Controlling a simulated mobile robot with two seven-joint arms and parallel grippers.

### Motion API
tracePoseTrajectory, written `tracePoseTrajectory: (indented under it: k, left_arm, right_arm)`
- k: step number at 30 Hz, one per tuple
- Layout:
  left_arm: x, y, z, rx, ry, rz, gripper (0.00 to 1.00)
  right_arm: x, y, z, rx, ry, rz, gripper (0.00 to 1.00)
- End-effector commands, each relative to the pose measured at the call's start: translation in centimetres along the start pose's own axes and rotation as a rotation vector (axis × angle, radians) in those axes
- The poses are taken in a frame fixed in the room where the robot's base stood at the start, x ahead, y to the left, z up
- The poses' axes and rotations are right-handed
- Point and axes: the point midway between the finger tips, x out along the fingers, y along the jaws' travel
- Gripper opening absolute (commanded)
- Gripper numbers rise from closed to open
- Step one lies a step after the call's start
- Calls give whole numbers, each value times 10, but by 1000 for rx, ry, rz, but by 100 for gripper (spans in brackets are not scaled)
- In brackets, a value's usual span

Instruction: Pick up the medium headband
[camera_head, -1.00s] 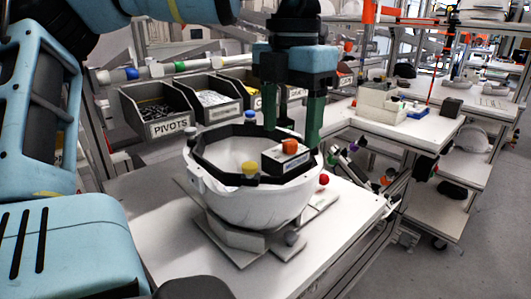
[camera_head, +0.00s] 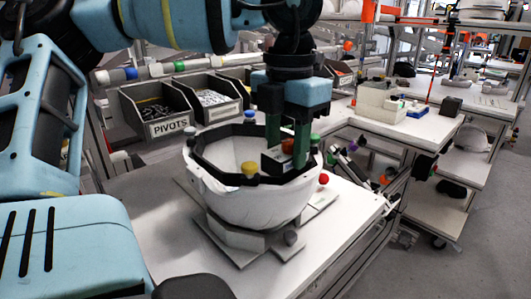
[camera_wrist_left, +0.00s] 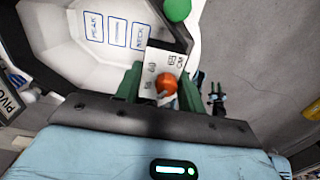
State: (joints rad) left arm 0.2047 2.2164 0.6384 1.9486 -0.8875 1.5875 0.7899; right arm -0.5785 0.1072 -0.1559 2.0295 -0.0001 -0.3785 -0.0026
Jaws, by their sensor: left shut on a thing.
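A black octagonal band (camera_head: 212,135), which looks like the headband, sits around the rim of a white helmet shell (camera_head: 235,200). A small labelled block (camera_head: 272,164) with an orange knob (camera_head: 287,146) is at its right side; I cannot tell if the block is part of the band. My left gripper (camera_head: 288,156) points down with its green fingers shut on this block. In the left wrist view the block's pale marked top (camera_wrist_left: 161,65) and orange knob lie between the fingers. The fingers partly hide the block. My right gripper is not in view.
The shell stands on a grey fixture (camera_head: 232,240) on a white table (camera_head: 150,210). Coloured knobs, including a yellow one (camera_head: 249,168) and a red one (camera_head: 324,179), stand around the rim. A bin marked PIVOTS (camera_head: 168,127) and other bins stand behind.

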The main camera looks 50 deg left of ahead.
Motion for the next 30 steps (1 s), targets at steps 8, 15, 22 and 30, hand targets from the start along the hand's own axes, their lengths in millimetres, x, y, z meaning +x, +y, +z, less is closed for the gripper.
tracePoseTrajectory:
  k: [8, 15, 22, 30]
  left_arm:
    - [-3, 0, 0, 0, -2, 1, 15]
    - [-24, 0, 0, -2, -5, 1, 15]
    - [-71, 0, 1, -3, -7, 2, 15]
    - [-138, 0, 0, -3, -7, 2, 15]
  right_arm:
    - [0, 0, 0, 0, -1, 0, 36]
    - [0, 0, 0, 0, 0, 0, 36]
    - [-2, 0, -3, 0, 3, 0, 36]
    - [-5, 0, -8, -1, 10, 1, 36]
